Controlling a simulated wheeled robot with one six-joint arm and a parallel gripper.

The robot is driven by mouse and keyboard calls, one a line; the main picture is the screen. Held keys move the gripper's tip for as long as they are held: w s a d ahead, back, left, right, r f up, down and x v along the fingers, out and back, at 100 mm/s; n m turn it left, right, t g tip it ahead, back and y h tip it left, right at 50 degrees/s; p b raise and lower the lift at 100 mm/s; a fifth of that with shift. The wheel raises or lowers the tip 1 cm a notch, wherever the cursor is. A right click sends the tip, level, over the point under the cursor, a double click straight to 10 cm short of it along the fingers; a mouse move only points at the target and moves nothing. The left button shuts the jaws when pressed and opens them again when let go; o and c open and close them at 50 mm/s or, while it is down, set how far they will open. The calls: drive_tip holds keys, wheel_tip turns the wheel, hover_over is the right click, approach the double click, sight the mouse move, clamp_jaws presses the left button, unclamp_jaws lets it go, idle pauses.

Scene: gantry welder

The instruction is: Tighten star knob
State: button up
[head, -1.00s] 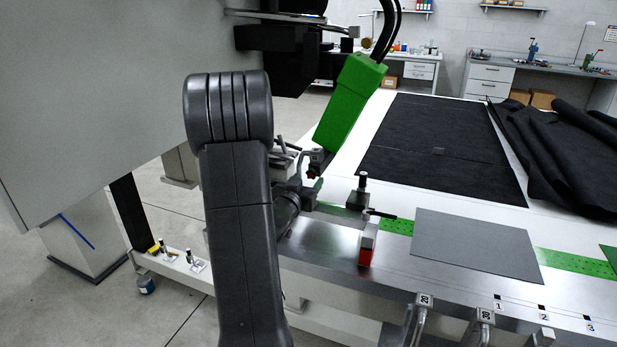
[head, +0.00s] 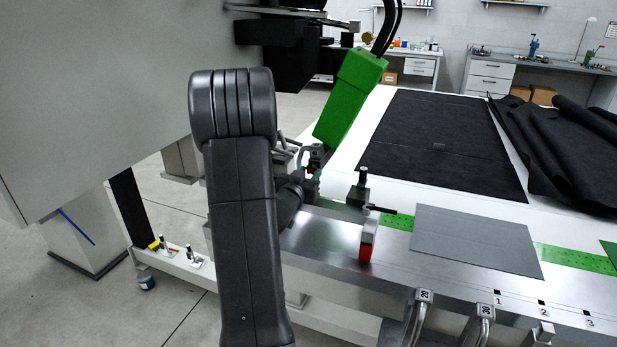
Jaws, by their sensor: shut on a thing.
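The green welding head (head: 350,97) hangs tilted over the table's near left part, with black hoses at its top. A small dark clamp bracket sits at its lower end. The star knob there is small and mostly hidden by my gripper. My gripper (head: 309,182) is at the bracket, just below the green head, partly hidden behind my own dark arm. Its jaws are shut at the knob; the fingertips are too small to see in detail.
A black post clamp (head: 362,190) and a red-and-silver block (head: 368,240) stand close right of my gripper. A grey sheet (head: 475,240) lies on the table. Black cloth (head: 440,140) covers the back. A large grey gantry panel (head: 90,90) fills the left.

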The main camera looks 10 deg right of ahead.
drive_tip(key=shift+f+m+b, duration=0.2)
drive_tip(key=shift+m+b, duration=0.2)
drive_tip(key=shift+b, duration=0.4)
drive_tip(key=shift+r+m, duration=0.15)
drive_tip(key=shift+m, duration=0.15)
drive_tip(key=o, duration=1)
drive_tip(key=b+v, duration=0.2)
drive_tip(key=v, duration=1.2)
drive_tip(key=shift+w, duration=0.15)
